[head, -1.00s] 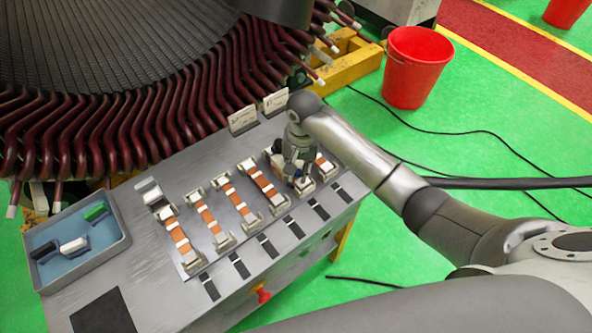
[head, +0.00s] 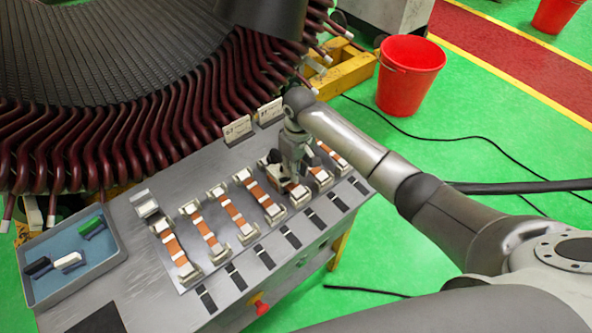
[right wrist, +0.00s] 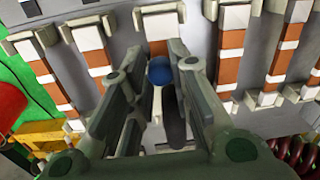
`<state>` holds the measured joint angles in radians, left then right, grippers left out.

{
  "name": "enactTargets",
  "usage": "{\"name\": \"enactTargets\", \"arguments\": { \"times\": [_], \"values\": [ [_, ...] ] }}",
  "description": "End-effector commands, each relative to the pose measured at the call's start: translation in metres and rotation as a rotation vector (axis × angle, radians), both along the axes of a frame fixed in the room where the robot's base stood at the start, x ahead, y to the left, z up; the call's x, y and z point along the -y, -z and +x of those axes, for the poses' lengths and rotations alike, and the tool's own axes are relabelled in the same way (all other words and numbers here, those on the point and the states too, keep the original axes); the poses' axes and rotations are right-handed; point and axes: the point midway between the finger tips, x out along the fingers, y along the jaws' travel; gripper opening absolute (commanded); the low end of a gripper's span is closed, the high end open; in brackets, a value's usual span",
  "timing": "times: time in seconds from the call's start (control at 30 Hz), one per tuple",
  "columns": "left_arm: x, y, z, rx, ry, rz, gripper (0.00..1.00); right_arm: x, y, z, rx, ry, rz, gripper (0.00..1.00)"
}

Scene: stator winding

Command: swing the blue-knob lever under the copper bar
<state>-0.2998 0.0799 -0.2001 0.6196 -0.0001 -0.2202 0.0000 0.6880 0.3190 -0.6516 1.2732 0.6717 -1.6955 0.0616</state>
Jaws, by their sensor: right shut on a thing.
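The lever's arm is mostly hidden by the fingers. A copper bar (right wrist: 157,47) with white bands lies just beyond the knob, in line with the fingers. In the head view the knob is hidden by my gripper. My left gripper is not in view.
More banded copper bars (head: 233,212) in metal end clamps lie on both sides of my gripper. White cards (head: 238,129) stand behind the row. A blue-lined tray (head: 72,290) is at the left. The stator coils (head: 150,140) rise behind the bench. A red bucket (head: 409,80) stands on the floor.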

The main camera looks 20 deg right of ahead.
Motion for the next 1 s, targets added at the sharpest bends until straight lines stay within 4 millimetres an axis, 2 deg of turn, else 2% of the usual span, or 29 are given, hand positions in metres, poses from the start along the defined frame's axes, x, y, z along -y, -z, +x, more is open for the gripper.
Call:
{"name": "enactTargets", "arguments": {
  "times": [0.3,0.77,0.8,0.97,1.0],
  "values": [
    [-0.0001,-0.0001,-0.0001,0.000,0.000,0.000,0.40,-0.0007,-0.0010,0.0047,0.003,-0.093,0.002,0.00],
    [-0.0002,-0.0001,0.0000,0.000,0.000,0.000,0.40,-0.0008,-0.0010,0.0050,0.003,-0.105,0.002,0.00],
    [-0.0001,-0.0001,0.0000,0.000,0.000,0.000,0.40,-0.0008,-0.0010,0.0050,0.002,-0.105,0.002,0.21],
    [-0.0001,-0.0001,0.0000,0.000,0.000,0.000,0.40,-0.0007,-0.0007,0.0047,0.002,-0.104,0.002,0.42],
    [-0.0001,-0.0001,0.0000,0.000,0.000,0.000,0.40,-0.0006,-0.0006,0.0046,0.001,-0.104,0.001,0.42]
  ]
}}
